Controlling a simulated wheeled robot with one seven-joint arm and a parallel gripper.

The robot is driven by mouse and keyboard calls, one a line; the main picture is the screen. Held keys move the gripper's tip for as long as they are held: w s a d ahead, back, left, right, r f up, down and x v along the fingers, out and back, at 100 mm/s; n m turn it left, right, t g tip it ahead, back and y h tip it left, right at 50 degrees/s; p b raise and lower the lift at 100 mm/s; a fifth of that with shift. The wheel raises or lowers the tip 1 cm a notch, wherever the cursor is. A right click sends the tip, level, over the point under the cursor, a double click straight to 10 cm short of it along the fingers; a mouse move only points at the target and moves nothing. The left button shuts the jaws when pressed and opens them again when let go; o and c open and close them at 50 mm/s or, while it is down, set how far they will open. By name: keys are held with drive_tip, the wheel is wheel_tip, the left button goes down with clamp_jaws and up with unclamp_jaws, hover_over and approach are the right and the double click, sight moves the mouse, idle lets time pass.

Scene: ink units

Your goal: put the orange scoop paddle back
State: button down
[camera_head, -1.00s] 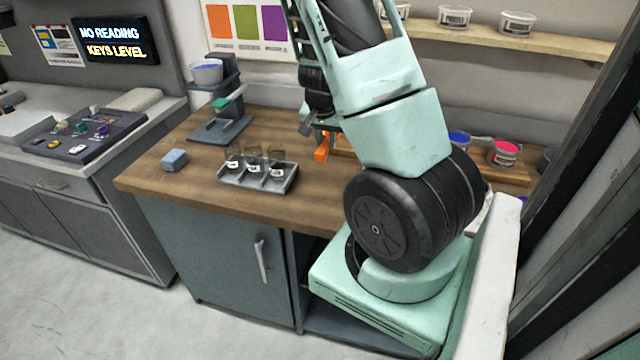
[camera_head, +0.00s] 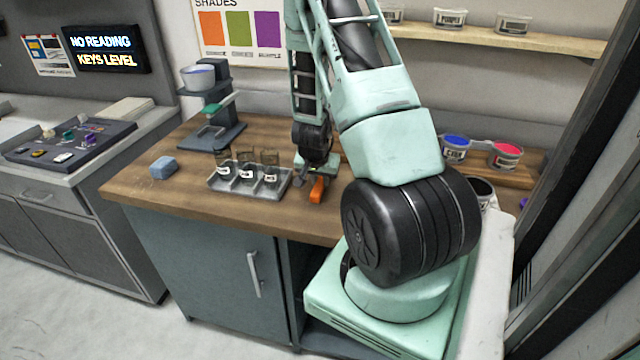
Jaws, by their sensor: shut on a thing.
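The orange scoop paddle (camera_head: 317,189) is held low over the wooden worktop, just right of the grey tray with jars. My gripper (camera_head: 314,174) is shut on it, with the orange part hanging below the jaws. I cannot tell whether the paddle touches the worktop. My arm hides part of the worktop behind and to the right of the gripper. No clear resting place for the paddle shows from here.
The grey tray (camera_head: 250,190) holds several jars close to the left of my gripper. Blue (camera_head: 455,147) and red (camera_head: 505,155) tubs stand at right. The worktop front-left is clear.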

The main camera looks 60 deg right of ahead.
drive_tip(key=shift+f, duration=0.6)
drive_tip(key=c, duration=1.3)
unclamp_jaws()
drive_tip(key=shift+o, duration=0.2)
